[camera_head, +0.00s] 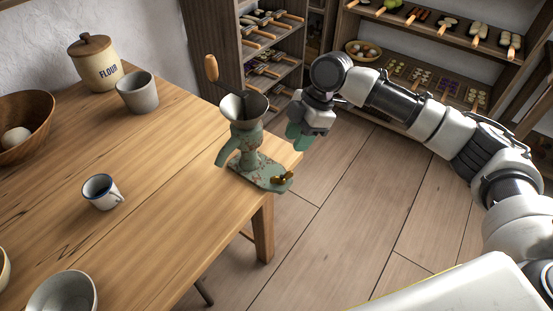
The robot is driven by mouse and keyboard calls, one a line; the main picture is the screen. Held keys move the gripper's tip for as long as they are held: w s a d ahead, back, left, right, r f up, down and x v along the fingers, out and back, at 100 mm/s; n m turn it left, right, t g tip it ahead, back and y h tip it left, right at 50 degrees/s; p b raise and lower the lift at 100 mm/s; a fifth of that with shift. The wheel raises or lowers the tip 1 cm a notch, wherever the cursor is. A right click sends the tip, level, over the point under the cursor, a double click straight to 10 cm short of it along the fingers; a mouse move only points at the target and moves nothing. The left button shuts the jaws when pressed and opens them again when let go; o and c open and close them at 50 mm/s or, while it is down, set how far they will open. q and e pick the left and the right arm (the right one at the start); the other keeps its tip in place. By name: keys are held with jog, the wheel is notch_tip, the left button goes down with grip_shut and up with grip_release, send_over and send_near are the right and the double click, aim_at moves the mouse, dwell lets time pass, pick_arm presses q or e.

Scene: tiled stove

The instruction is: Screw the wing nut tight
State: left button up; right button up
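A green, worn hand grinder (246,135) with a funnel hopper stands at the right corner of the wooden table. A wooden-handled crank (211,68) rises behind its hopper. The brass-coloured wing nut (282,179) sits on the grinder's green base plate, at the end near the table edge. My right gripper (298,138) points down, above and a little right of the wing nut, apart from it. Green shows at its fingertips; whether the fingers are open or hold something is too small to tell. My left gripper is not in view.
On the table (160,185) are a flour jar (96,62), a grey cup (138,93), an enamel mug (102,191), a wooden bowl (40,112) and a pale bowl (62,292). Stocked shelves (420,52) stand behind. Open floor (345,205) lies right of the table.

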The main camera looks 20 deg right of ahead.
aim_at(282, 173)
jog(key=x, duration=0.3)
jog(key=s+x, duration=0.1)
jog(key=x, duration=0.1)
jog(key=shift+s+a+f, duration=0.2)
jog(key=shift+a+f, duration=0.05)
jog(key=shift+f, duration=0.05)
jog(key=x, duration=0.4)
jog(key=shift+w, duration=0.15)
jog(key=shift+f, duration=0.1)
jog(key=shift+c, duration=0.3)
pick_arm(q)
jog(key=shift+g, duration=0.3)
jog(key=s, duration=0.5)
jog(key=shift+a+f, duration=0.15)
pick_arm(e)
grip_shut()
